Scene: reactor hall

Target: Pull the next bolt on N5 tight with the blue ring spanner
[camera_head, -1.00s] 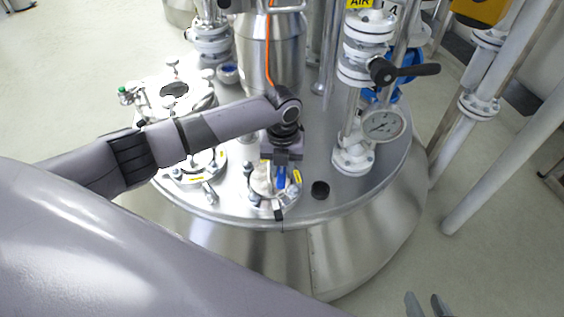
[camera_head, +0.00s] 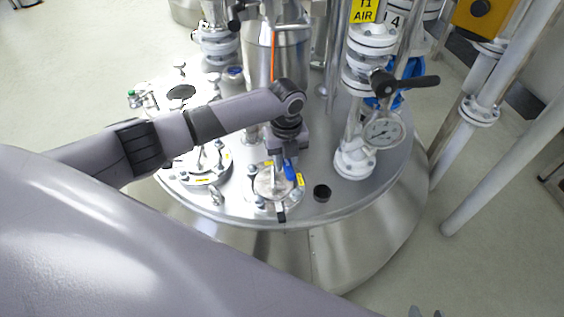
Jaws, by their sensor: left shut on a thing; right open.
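My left gripper (camera_head: 289,160) is shut on the blue ring spanner (camera_head: 290,172), of which only a short blue part shows below the fingers. The spanner is at the upper right side of a small flanged nozzle (camera_head: 268,184) with bolts around its rim and yellow labels. The labels are too small to read, so I cannot confirm that it is N5. I cannot tell whether the spanner's ring is seated on a bolt. My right gripper (camera_head: 426,312) is open and empty, with only its fingertips showing at the bottom edge, away from the vessel.
Another bolted flange (camera_head: 203,170) lies left, under my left arm. White pipes (camera_head: 470,125) stand at the right.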

